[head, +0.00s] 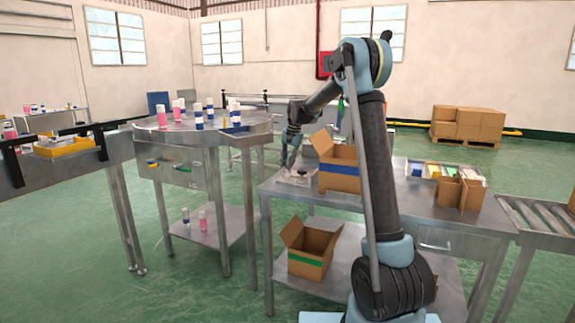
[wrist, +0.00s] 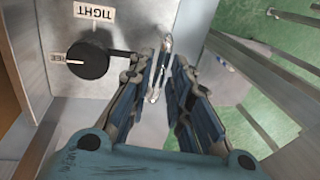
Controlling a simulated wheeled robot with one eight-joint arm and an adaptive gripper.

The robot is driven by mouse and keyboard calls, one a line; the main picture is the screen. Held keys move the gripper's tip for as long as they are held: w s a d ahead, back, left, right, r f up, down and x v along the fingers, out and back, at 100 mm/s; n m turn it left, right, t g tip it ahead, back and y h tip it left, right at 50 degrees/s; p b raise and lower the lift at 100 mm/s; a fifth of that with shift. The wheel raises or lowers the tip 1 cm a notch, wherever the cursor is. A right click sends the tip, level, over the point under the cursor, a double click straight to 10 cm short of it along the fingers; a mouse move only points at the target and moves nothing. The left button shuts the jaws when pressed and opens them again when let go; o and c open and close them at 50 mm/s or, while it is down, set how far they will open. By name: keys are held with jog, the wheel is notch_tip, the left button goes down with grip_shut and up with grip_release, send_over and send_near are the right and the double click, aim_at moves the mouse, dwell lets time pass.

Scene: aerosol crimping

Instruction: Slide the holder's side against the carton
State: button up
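The holder (wrist: 120,28) is a pale metal block with a black round knob (wrist: 88,62) and a "TIGHT" label on its face. In the head view the holder (head: 297,177) sits on the metal table, close to the left of the carton.
A tray of colored items (head: 445,171) and a small brown carton (head: 460,193) stand to the right on the table. Another open carton (head: 312,249) with a green band is on the lower shelf. A round table (head: 180,130) with several spray cans stands to the left.

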grip_shut()
jog(key=shift+s+d, duration=0.3)
jog(key=shift+d, duration=0.55)
jog(key=shift+s+d, duration=0.35)
jog(key=shift+d, duration=0.55)
jog(key=shift+s+d, duration=0.3)
jog(key=shift+d, duration=0.55)
jog(key=o, duration=0.6)
grip_release()
jog(key=shift+r, duration=0.1)
notch_tip(320, 180, up, 12)
jog(key=d, duration=0.2)
jog(key=shift+s+f, duration=0.25)
jog(key=shift+s, duration=0.1)
jog(key=shift+s, duration=0.1)
